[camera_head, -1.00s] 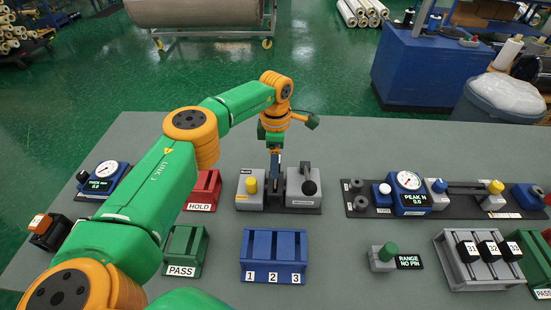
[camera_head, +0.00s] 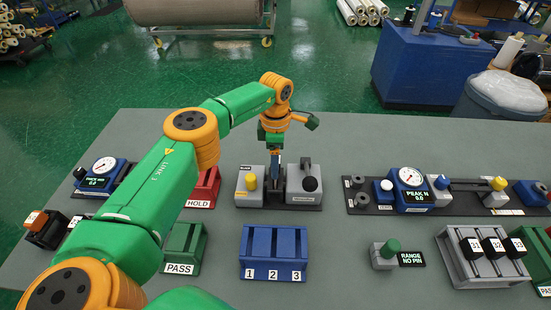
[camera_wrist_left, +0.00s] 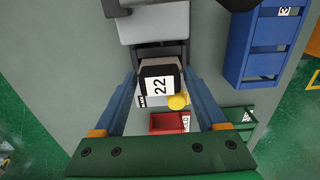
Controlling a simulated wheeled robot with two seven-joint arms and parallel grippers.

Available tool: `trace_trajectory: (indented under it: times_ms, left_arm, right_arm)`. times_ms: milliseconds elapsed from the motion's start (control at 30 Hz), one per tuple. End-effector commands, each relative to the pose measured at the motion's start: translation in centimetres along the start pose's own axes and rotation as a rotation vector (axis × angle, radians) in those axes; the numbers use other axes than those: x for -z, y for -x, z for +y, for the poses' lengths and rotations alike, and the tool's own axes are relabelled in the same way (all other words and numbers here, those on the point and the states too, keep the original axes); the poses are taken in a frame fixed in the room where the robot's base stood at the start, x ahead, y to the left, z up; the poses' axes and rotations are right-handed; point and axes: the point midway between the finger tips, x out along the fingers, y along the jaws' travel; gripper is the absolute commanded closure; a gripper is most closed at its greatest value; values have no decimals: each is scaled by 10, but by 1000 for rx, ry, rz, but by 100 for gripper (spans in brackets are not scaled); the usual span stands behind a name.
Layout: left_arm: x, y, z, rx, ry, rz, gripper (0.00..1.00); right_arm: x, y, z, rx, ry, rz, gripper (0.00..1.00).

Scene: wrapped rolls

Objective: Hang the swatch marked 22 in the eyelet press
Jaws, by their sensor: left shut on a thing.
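The swatch marked 22 (camera_wrist_left: 160,86) is a dark block with a white label, between the fingers of my left gripper (camera_wrist_left: 160,76) in the wrist view. My left gripper (camera_head: 276,158) is shut on it and points down into the gap of the eyelet press. In the head view the press has a grey block with a yellow knob (camera_head: 250,186) on the left and a grey block with a black lever (camera_head: 303,188) on the right. My fingers hide the swatch in the head view, and I cannot tell whether it touches the press. My right gripper is out of view.
A blue rack numbered 1, 2, 3 (camera_head: 273,252) stands in front of the press. A red HOLD rack (camera_head: 205,188) and a green PASS rack (camera_head: 184,247) stand left. A peak gauge (camera_head: 409,190) and a grey rack with black numbered swatches (camera_head: 484,257) are to the right.

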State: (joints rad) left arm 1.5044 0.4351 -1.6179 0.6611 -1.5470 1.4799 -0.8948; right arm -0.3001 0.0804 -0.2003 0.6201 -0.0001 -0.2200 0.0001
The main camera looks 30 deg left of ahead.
Motion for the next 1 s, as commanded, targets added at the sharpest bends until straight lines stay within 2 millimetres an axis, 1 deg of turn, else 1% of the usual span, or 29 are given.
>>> trace_trajectory:
  times_ms: [100,1000]
  left_arm:
    - [0,-8,0,0,0,0,81]
    - [0,-48,0,0,0,0,81]
  right_arm:
    - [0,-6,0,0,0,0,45]
    - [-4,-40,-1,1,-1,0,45]
